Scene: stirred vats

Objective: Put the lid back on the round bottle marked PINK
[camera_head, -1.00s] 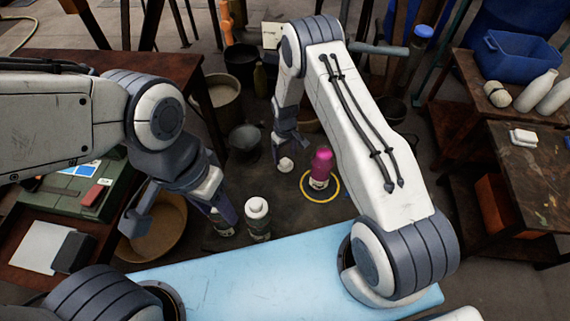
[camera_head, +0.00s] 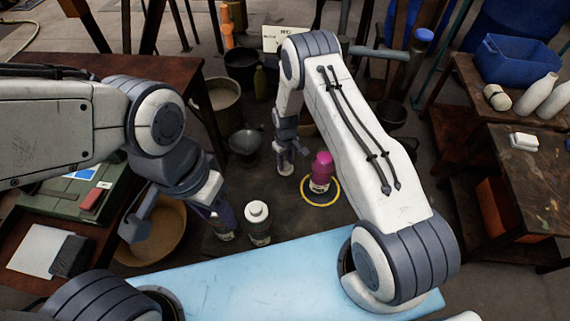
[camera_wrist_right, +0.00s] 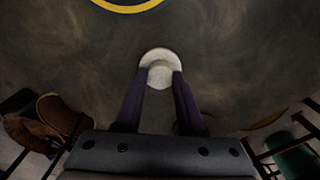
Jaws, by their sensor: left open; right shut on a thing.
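A round bottle with a magenta upper part (camera_head: 321,165) stands upright inside a yellow ring (camera_head: 335,199) on the dark floor. Its marking is too small to read. My right gripper (camera_head: 291,164) is just left of it, apart from it. It is shut on a small white lid (camera_head: 285,170), which also shows between the fingertips in the right wrist view (camera_wrist_right: 159,58). The bottle itself is not seen in that view, only part of the ring (camera_wrist_right: 127,5). My left gripper (camera_head: 178,217) is open, to the left near a dark bottle, holding nothing visible.
A white-capped bottle (camera_head: 258,224) stands right of the left gripper. A tan basin (camera_head: 170,245) lies behind that gripper. A dark bowl (camera_head: 245,142) and a bucket (camera_head: 222,98) stand farther back. A light blue surface (camera_head: 250,275) fills the near side.

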